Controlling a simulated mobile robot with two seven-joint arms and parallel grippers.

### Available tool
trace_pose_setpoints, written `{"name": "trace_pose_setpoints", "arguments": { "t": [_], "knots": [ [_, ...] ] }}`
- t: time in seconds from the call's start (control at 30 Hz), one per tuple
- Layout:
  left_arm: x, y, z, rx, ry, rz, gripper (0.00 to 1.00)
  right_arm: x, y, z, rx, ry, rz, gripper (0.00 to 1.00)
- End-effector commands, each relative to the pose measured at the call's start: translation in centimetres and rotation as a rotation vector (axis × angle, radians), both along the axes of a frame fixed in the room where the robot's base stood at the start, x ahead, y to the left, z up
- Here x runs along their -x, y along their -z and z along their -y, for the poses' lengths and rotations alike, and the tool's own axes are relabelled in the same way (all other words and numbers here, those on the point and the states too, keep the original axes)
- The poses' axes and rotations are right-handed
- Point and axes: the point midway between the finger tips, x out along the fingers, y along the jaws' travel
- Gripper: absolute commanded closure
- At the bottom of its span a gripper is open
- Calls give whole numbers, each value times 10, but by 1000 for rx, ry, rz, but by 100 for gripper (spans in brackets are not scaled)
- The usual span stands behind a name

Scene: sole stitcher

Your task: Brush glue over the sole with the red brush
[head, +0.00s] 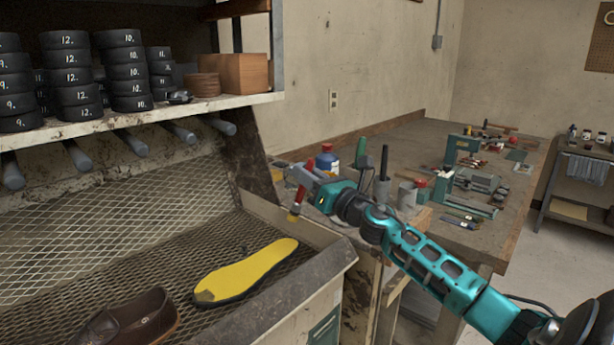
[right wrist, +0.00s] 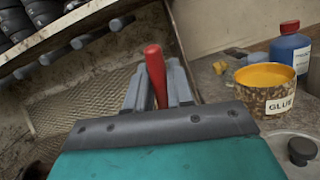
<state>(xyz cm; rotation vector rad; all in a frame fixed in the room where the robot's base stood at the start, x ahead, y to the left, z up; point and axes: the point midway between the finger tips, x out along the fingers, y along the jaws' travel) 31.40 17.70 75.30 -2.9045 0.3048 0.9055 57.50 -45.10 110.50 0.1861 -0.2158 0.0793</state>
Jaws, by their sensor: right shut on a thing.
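The yellow sole (head: 245,272) lies flat on the dark mesh bench, its near-left tip brownish. My right gripper (head: 300,181) is shut on the red brush (head: 298,197), which points down with a yellowish tip, above the bench's right edge and beyond the sole, apart from it. In the right wrist view the brush's red handle (right wrist: 156,75) stands between the fingers (right wrist: 158,88); its bristles are hidden there. The glue pot (right wrist: 275,90), open with yellow glue, stands to the right in that view. My left gripper is not in view.
A brown shoe (head: 132,318) lies left of the sole. A blue bottle (head: 327,160) with a red cap stands on the cluttered workbench (head: 405,150). A shelf (head: 150,113) with black rolls overhangs the mesh bench.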

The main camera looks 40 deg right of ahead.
Motion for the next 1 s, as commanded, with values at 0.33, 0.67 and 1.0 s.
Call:
{"name": "trace_pose_setpoints", "arguments": {
  "t": [0.33,0.67,1.0],
  "knots": [
    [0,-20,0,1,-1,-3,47,0,-25,0,3,1,1,100],
    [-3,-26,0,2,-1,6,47,0,-56,0,6,0,2,100],
    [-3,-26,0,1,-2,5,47,0,-60,0,1,0,1,100]
  ]
}}
